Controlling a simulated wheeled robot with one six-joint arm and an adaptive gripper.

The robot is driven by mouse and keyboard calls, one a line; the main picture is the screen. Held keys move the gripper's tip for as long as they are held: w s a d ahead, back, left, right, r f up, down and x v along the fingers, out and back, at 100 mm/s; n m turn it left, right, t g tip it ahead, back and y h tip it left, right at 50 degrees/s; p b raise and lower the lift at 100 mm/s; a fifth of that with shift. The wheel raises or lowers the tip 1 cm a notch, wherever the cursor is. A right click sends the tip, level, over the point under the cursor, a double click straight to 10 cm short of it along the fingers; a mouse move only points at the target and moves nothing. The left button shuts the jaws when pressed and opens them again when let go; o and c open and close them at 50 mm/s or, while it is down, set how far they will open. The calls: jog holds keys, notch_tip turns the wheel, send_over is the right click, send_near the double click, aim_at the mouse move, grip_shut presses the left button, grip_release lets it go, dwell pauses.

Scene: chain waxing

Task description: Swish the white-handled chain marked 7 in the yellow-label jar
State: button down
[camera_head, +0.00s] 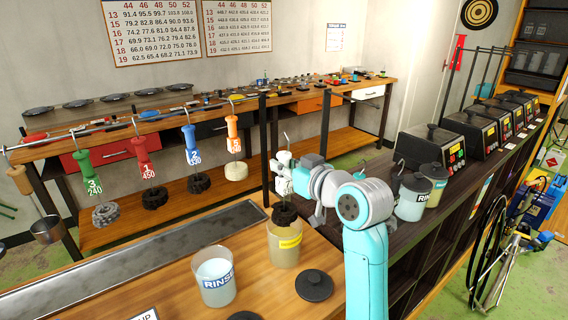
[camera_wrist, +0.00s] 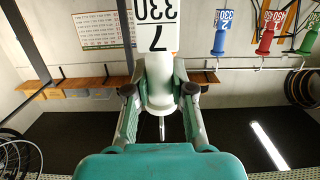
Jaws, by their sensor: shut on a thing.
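My gripper (camera_head: 291,177) is shut on the white handle of the chain marked 7. In the wrist view the white handle (camera_wrist: 156,28), marked 7 and 330, stands between the fingers (camera_wrist: 158,88). The dark bundled chain (camera_head: 284,212) hangs below my gripper, at the mouth of the yellow-label jar (camera_head: 285,255). Whether its lower end is inside the rim is hard to tell. The jar stands open on the wooden bench and holds a yellowish content.
A RINSE jar (camera_head: 215,283) stands left of the yellow-label jar, and a black lid (camera_head: 314,285) lies to its right. Green (camera_head: 88,167), red (camera_head: 143,150), blue (camera_head: 191,147) and orange (camera_head: 233,130) handled chains hang on the rail. More jars (camera_head: 412,197) stand on the dark counter.

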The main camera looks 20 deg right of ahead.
aim_at(285, 209)
jog(key=shift+s, duration=0.1)
dwell(0.5)
jog(key=shift+f, duration=6.55)
